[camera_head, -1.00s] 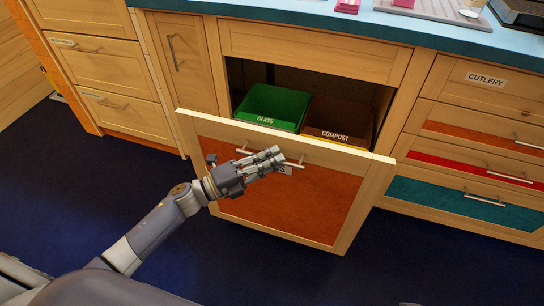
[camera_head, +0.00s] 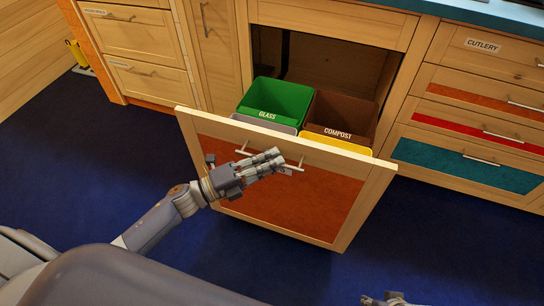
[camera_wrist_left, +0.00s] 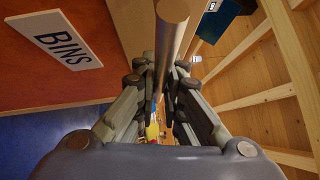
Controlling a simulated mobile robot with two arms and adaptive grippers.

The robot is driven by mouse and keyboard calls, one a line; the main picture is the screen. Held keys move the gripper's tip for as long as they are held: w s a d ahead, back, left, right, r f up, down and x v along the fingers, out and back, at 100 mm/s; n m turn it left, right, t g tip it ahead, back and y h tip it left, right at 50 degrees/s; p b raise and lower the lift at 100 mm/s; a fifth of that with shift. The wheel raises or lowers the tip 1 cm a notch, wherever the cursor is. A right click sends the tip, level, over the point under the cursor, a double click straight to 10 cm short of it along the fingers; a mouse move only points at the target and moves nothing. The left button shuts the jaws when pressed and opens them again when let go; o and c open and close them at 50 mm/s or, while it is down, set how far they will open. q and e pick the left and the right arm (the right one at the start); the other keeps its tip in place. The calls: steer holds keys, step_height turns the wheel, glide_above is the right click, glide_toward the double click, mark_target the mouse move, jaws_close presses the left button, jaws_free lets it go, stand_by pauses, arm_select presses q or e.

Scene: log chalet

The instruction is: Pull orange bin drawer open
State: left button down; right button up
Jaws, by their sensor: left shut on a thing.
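The orange-fronted bin drawer (camera_head: 310,205) stands pulled out from the cabinet in the head view. Its front has a pale wood frame and a metal bar handle (camera_head: 243,152). My left gripper (camera_head: 270,162) is shut on the handle. In the left wrist view the handle bar (camera_wrist_left: 172,25) runs between the fingers of the left gripper (camera_wrist_left: 165,85), beside the white BINS label (camera_wrist_left: 62,40). The drawer holds a green GLASS bin (camera_head: 280,101) and a brown COMPOST bin (camera_head: 343,115), with grey and yellow bin edges in front. Part of my right gripper (camera_head: 390,299) shows at the bottom edge.
To the right are shut drawers, including the CUTLERY drawer (camera_head: 492,58) and a teal-fronted drawer (camera_head: 465,165). Shut wooden drawers (camera_head: 140,80) are on the left. Dark blue floor (camera_head: 110,160) is clear in front of the cabinets.

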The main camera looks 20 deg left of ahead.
arm_select(q)
steer(key=shift+s+d+f, duration=0.1)
steer(key=shift+s+f, duration=0.05)
steer(key=shift+s, duration=0.05)
steer(key=c, duration=1.7)
jaws_free()
steer(key=shift+s, duration=0.15)
steer(key=v, duration=1.2)
